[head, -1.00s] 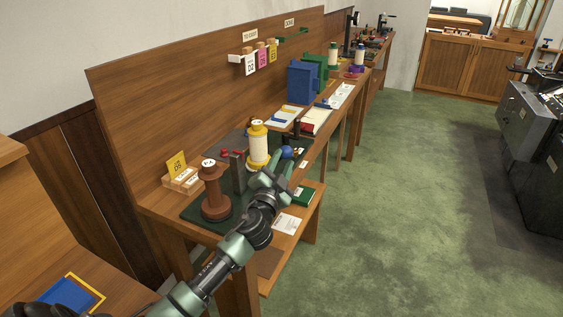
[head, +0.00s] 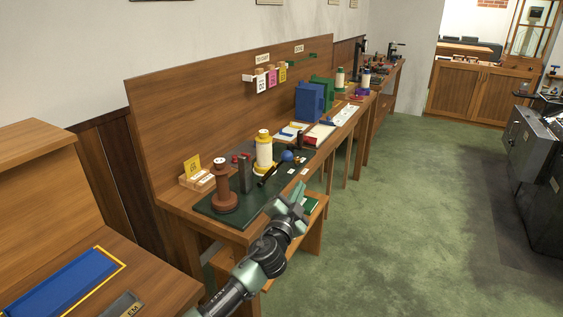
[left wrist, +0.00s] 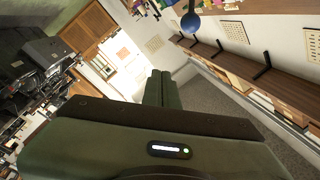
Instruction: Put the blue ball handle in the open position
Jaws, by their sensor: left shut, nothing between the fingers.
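The blue ball (head: 287,156) sits at the end of a dark handle (head: 268,175) on the dark green base (head: 225,216) on the bench. The ball also shows at the top of the left wrist view (left wrist: 190,22). My left gripper (head: 299,194) is shut and empty, in front of the bench edge and nearer to me than the ball, apart from it. Its shut fingers show in the left wrist view (left wrist: 161,88). My right gripper is not in view.
A brown spool (head: 223,190) and a cream spool with yellow ends (head: 264,152) stand beside the handle. A dark upright post (head: 246,172) stands between them. Blue (head: 310,102) and green boxes are farther along the bench. The green floor (head: 400,220) to the right is clear.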

